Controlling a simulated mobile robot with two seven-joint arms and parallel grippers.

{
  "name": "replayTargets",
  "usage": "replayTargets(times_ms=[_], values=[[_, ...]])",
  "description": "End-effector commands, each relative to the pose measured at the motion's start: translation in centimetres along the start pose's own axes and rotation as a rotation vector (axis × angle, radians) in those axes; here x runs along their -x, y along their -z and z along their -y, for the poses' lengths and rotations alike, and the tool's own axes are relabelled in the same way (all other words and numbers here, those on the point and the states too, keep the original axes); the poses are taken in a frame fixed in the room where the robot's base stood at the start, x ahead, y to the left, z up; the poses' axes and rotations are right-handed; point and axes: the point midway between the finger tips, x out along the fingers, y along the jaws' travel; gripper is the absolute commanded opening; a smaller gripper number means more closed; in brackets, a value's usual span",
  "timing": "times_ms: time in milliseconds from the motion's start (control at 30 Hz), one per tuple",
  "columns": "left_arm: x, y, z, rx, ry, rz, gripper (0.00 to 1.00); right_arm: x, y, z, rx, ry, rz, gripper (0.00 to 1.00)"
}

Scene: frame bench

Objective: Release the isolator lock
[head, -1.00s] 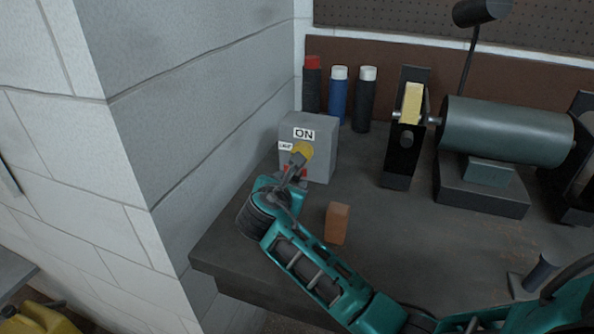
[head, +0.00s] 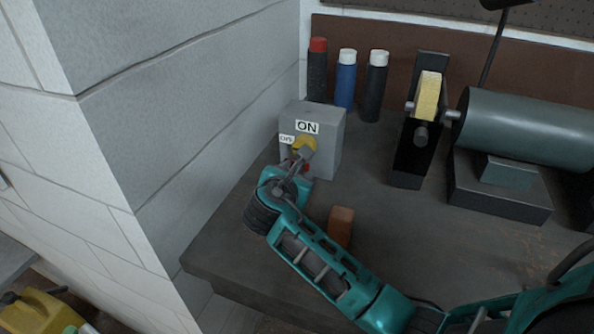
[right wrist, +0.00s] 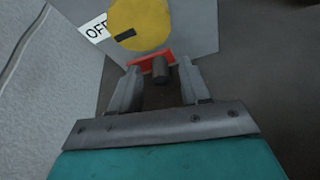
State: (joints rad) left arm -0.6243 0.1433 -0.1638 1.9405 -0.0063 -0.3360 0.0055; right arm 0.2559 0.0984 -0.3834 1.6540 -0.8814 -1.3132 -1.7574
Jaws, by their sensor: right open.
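The grey isolator box (head: 328,137) stands at the back left of the bench, with an ON label on top and a small label at its left that reads OFF in the right wrist view (right wrist: 95,29). A yellow round dial (head: 304,143) with a dark slot shows on its face, large in the right wrist view (right wrist: 143,22). Below the dial is a red lock part (right wrist: 139,63) with a dark round stub (right wrist: 161,72). My right gripper (right wrist: 160,75) is open, its fingers on either side of the stub with gaps. In the head view it partly covers the lock. My left gripper is not seen.
A brown block (head: 341,225) stands on the bench (head: 400,240) close beside my right arm. Three bottles (head: 346,78) stand behind the box. A grinder with a green motor (head: 515,125) is to the right. A block wall (head: 190,120) is close on the left.

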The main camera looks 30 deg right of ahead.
Motion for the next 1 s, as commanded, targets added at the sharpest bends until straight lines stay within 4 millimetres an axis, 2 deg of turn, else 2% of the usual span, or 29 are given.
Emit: replayTargets(times_ms=[167,633,1000], values=[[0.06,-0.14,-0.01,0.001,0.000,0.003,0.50,0.02,0.02,-0.01,0.000,0.000,-0.001,0.46],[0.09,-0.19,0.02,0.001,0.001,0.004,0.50,0.00,0.02,0.00,0.000,0.000,-0.001,0.01],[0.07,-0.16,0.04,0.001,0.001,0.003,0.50,-0.01,0.00,-0.01,0.000,0.000,0.000,0.00]])
